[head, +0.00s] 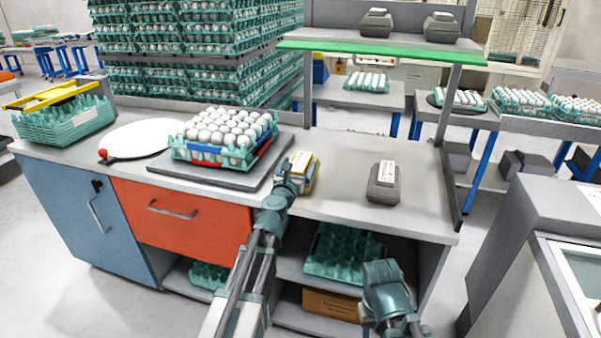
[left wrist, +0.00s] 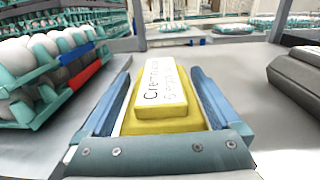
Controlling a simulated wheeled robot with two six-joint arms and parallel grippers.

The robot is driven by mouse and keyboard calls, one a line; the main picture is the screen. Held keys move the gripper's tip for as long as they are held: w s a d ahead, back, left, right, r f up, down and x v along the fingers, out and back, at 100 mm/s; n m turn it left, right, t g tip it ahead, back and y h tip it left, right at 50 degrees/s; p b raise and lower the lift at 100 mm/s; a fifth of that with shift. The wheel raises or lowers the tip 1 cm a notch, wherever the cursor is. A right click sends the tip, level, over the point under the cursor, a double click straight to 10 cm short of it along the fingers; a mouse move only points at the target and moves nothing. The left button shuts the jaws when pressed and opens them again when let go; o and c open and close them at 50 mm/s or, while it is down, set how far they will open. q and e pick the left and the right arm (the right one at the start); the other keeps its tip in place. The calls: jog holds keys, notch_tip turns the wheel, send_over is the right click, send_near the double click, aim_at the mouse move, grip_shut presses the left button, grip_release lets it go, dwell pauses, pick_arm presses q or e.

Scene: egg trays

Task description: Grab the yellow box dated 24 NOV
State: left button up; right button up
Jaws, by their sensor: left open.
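A yellow box (head: 311,178) with a white label on top sits on the grey counter, right of the tray of eggs. My left gripper (head: 298,176) is at the box and partly covers it in the head view. In the left wrist view the yellow box (left wrist: 160,122) lies between the two blue fingers of my left gripper (left wrist: 162,95), which are open on either side of it. The label bears dark print, but I cannot read a date. My right arm shows low in the head view, and its fingertips cannot be made out.
A teal tray of eggs (head: 180,152) on a grey slab stands close left of the box. A grey box (head: 383,190) with a white label stands to the right. More grey boxes (head: 376,24) sit on the upper shelf. The counter between the yellow and grey boxes is clear.

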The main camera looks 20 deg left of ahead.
pick_arm(q)
grip_shut()
dwell(0.3)
jog(key=shift+r, duration=0.15)
dwell(0.3)
